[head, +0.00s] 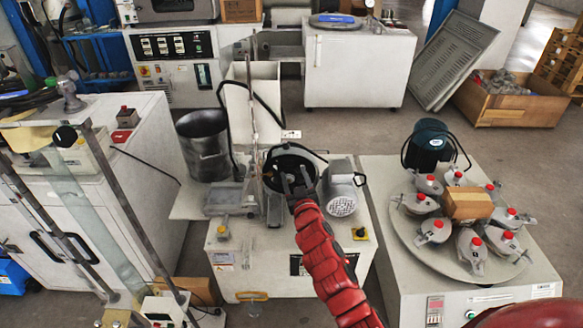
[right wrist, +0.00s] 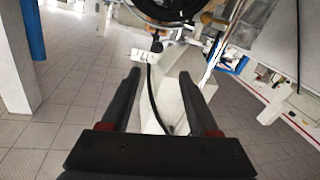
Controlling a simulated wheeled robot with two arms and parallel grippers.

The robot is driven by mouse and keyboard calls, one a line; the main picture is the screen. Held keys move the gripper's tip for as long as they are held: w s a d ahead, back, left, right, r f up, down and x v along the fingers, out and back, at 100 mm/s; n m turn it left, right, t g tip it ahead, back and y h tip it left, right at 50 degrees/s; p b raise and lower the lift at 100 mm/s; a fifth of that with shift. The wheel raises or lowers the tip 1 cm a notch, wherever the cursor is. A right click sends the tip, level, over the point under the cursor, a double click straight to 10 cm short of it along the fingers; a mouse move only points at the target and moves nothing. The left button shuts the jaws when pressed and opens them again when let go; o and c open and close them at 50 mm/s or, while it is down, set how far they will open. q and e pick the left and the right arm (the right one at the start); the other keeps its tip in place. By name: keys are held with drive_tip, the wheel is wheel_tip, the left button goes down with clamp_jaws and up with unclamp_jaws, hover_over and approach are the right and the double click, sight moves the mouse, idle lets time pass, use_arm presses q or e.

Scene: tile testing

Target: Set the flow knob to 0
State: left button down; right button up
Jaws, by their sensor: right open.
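My right gripper (head: 296,180) reaches in on a red arm from the lower right and is over the middle machine, in front of a dark round part (head: 278,163). In the right wrist view the two dark fingers (right wrist: 160,80) stand apart with nothing held between them. No label marks the flow knob. Small knobs show on the middle machine: a black one on a yellow plate (head: 360,233) and a yellow one (head: 222,232). A black round knob (head: 65,135) stands on the left frame. I cannot tell which is the flow knob. My left gripper is not in view.
A motor (head: 342,195) sits right of the gripper, and a metal pot (head: 204,148) sits to the left. A round plate (head: 405,228) with several red-capped pots stands at right. Black cables (head: 262,100) hang behind the gripper.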

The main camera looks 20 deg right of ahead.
drive_tip(key=shift+s, duration=1.1)
drive_tip(key=shift+a, duration=0.1)
